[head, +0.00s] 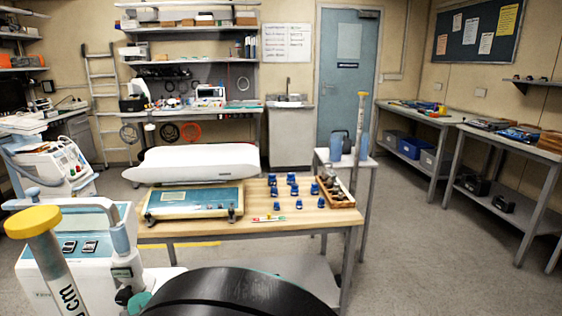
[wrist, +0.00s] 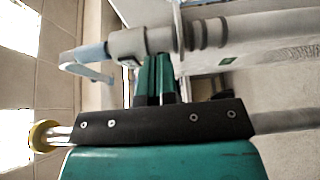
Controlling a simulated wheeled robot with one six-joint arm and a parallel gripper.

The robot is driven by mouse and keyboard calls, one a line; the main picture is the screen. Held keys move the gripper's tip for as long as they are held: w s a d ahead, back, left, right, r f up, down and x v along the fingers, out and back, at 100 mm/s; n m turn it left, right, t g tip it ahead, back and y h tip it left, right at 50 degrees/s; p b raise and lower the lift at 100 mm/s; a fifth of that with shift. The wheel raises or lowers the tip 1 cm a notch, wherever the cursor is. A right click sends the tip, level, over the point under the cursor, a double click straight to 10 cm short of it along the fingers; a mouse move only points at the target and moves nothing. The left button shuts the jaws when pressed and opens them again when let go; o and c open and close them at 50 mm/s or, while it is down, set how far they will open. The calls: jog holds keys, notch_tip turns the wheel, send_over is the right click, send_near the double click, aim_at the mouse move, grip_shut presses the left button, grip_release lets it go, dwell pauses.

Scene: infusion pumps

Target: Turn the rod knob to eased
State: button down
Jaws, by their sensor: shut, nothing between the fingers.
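A dark knob (head: 125,295) shows low on the grey and light-blue post (head: 121,240) of the white device at the front left in the head view. In the wrist view the post's grey collar (wrist: 150,41) lies across the top. My gripper (wrist: 153,62) is shut and empty, its teal fingers side by side with their tips at or just short of the collar. I cannot tell whether they touch. The knob is not clear in the wrist view, and its setting cannot be read. In the head view only a teal bit of my gripper (head: 139,302) shows beside the knob.
A yellow-capped rod (head: 33,222) marked "cm" stands close at the front left; its cap (wrist: 42,135) also shows in the wrist view. A wooden-topped table (head: 330,219) with a scale and several blue pieces stands ahead. Open floor (head: 430,260) lies to the right.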

jog(key=shift+w+r+b, duration=0.15)
jog(key=shift+r+b, duration=0.4)
jog(key=shift+b, duration=0.5)
dwell(0.4)
